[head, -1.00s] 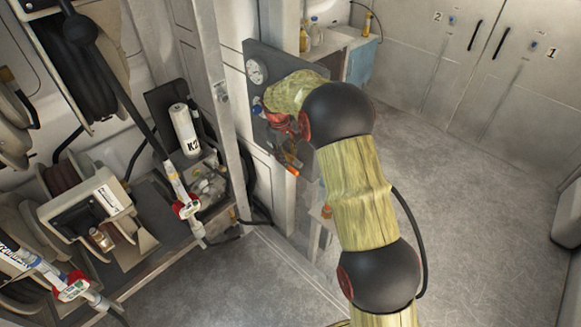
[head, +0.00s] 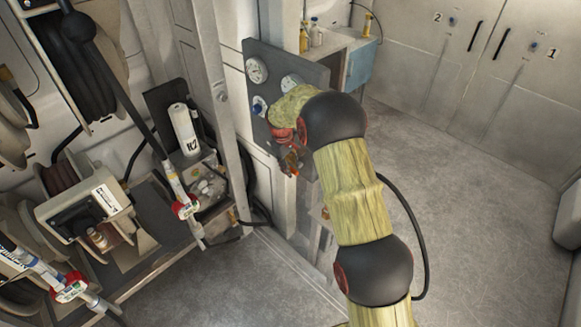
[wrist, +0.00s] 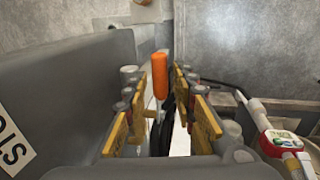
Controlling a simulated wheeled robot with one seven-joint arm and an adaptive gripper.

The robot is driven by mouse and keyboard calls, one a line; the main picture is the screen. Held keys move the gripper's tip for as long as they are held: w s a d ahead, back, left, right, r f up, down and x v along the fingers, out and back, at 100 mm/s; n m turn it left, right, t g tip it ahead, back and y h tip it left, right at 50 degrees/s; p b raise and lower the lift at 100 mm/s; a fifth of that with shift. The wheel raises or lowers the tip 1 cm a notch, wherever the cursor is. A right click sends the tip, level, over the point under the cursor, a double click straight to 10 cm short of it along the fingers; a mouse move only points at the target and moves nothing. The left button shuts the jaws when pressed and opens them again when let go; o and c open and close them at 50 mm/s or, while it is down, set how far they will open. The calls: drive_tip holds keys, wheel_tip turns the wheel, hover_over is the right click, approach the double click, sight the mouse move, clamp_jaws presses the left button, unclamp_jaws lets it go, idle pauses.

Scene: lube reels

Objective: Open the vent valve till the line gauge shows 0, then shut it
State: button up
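The grey gauge panel (head: 262,130) stands by the post in the head view. It carries a round white gauge (head: 256,71) at upper left and a second gauge (head: 291,81), partly behind my arm. The needle readings are too small to tell. An orange handle, which I take for the vent valve's, shows upright in the wrist view (wrist: 160,75), between the yellow finger pads of my gripper (wrist: 158,98). The fingers are apart, with gaps visible on both sides of the handle. In the head view my gripper (head: 290,158) is low at the panel, and the handle is mostly hidden.
Hose reels (head: 75,210) and a rack fill the left. A shelf with bottles (head: 338,42) is behind the panel. Grey floor (head: 470,220) is clear at right.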

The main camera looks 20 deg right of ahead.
clamp_jaws()
idle(0.6)
